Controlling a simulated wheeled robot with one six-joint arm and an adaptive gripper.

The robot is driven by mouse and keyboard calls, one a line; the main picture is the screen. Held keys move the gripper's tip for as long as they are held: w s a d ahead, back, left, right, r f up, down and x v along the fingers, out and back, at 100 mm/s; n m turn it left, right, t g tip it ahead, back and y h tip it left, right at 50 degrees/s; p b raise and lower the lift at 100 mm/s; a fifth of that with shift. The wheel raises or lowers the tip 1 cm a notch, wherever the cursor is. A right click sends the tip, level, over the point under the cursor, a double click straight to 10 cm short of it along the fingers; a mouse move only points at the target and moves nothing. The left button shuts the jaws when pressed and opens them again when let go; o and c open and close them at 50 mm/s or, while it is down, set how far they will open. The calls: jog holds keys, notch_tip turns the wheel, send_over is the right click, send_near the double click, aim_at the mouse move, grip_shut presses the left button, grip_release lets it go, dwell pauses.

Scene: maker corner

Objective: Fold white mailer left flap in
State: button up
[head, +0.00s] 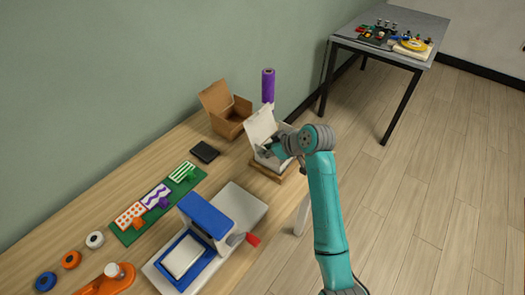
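The white mailer (260,126) stands at the right end of the wooden bench, on a brown base. Its tall back panel or lid stands up, leaning back. My gripper and wrist hide much of the mailer's front and inside, so the left flap's position cannot be made out. The fingers are too small to tell whether they are open or shut, or whether they touch the flap.
An open brown box (226,112) stands left of the mailer, and a purple roll (268,85) stands behind it. A black pad (205,152), a green board (128,234) and a blue-and-white press (207,215) are on the bench (75,212). A grey table (350,34) stands far right.

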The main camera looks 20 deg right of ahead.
aim_at(256, 152)
jog(key=shift+x, duration=1.5)
grip_shut()
jog(key=m+g+y, duration=0.1)
jog(key=d+m+g+y, duration=0.1)
jog(key=y, duration=0.1)
jog(key=shift+w+d, duration=0.1)
jog(key=shift+w, duration=0.3)
jog(key=shift+w+d+f+m+g+y, duration=0.15)
jog(key=shift+m+g+y, duration=0.2)
jog(key=shift+y, duration=0.2)
jog(key=shift+w+d+f+m+g+y, duration=0.15)
jog(key=shift+m+g+y, duration=0.1)
jog(key=shift+m+y, duration=0.25)
jog(key=shift+d+f+m+g+y, duration=0.2)
jog(key=shift+m+g+y, duration=0.3)
jog(key=shift+y, duration=0.55)
jog(key=shift+f, duration=0.1)
